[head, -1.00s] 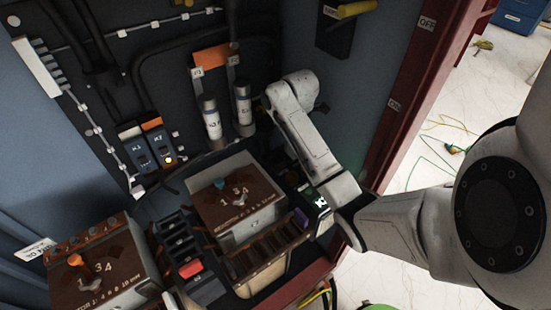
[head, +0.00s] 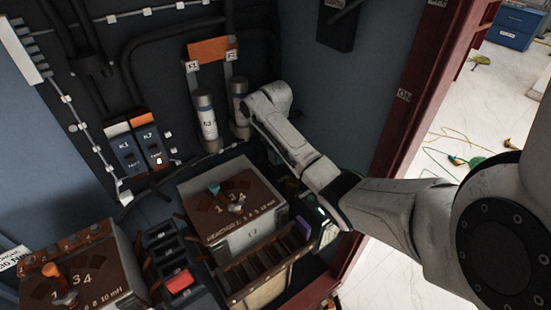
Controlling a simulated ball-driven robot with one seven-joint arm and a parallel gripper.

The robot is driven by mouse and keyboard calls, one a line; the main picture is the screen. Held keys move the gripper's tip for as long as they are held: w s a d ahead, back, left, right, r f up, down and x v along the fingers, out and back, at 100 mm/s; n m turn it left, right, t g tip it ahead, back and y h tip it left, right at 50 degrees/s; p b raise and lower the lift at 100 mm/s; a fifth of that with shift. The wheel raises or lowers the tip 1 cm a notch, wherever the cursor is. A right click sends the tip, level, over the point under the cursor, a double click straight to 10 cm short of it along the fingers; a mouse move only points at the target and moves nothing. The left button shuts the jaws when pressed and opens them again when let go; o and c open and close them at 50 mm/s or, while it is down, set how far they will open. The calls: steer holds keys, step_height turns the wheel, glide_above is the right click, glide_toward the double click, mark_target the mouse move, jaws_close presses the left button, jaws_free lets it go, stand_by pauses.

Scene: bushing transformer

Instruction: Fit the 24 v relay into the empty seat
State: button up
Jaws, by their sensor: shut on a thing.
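Two dark blue relay-like modules stand side by side on the back panel in the head view. The left one (head: 126,156) has a white cap and a K1 label; the right one (head: 152,149) has an orange cap and a small bright light near its foot. Their lower labels are too small to read. I cannot pick out a 24 V relay or the empty seat. My arm reaches in from the right, and its last visible link ends beside the right-hand cylinder.
Two upright cylinders (head: 206,124) stand under an orange plate (head: 212,49). A brown-topped box (head: 245,238) and slotted rack sit below, with a purple piece (head: 303,228). A red piece (head: 180,281) lies in a black rack. A knobbed box (head: 118,287) is lower left. The red cabinet frame (head: 398,120) bounds the right.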

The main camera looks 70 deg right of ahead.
steer(key=shift+f, duration=1.15)
steer(key=shift+s+f, duration=0.1)
steer(key=shift+f, duration=0.15)
steer(key=shift+a, duration=0.1)
steer(key=shift+a+f, duration=0.1)
steer(key=shift+f, duration=0.35)
steer(key=o, duration=1.1)
steer(key=shift+s+f+b, duration=0.15)
steer(key=shift+f+b, duration=0.1)
steer(key=shift+b, duration=0.05)
steer(key=shift+c, duration=0.2)
step_height(320, 180, up, 12)
steer(key=shift+r+p, duration=0.15)
steer(key=shift+p, duration=0.8)
steer(key=shift+r+p, duration=0.7)
steer(key=shift+r, duration=0.1)
